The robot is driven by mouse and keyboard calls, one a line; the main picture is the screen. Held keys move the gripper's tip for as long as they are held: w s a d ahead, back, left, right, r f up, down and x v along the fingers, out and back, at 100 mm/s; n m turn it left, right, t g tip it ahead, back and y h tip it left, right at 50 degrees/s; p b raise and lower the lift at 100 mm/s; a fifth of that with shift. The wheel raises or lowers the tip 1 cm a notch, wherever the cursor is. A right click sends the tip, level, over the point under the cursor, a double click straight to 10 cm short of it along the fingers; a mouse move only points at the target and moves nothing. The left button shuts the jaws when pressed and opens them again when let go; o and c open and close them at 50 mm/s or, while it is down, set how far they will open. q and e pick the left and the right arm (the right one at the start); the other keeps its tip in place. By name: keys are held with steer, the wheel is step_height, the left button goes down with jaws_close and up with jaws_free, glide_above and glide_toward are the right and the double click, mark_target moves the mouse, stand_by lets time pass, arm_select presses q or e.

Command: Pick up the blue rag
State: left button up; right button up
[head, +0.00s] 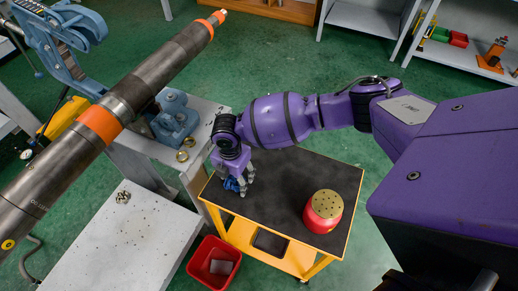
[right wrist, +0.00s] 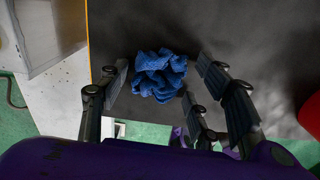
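The blue rag (right wrist: 158,76) is a crumpled bundle on the dark top of the yellow cart (head: 290,180). In the head view only a small part of the rag (head: 232,184) shows beside my right gripper's fingers. My right gripper (head: 241,186) points down over the cart's left part. In the right wrist view the fingers of my right gripper (right wrist: 165,88) are spread, with the rag between and just beyond their tips. I see a gap between the rag and the fingers on both sides. My left gripper is not in view.
A red can with a perforated top (head: 323,211) stands on the cart's right side. A red bin (head: 213,262) sits on the floor in front. A grey bench (head: 125,235) and a long pipe (head: 150,80) in a blue vise (head: 174,116) are at the left.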

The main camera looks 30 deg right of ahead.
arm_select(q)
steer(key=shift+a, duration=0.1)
arm_select(e)
steer(key=shift+w+r, duration=0.1)
steer(key=c, duration=0.4)
steer(key=shift+o, duration=0.2)
steer(key=shift+r, duration=0.45)
step_height(320, 180, up, 3)
steer(key=shift+w+f, duration=0.1)
steer(key=shift+f, duration=0.1)
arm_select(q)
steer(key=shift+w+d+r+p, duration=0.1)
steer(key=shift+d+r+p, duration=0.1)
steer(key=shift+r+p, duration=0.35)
arm_select(e)
steer(key=s+a+r, duration=0.8)
steer(key=s+r, duration=0.1)
steer(key=s, duration=0.2)
steer(key=shift+s+a+r, duration=0.15)
steer(key=shift+a+r, duration=0.05)
steer(key=shift+a, duration=0.15)
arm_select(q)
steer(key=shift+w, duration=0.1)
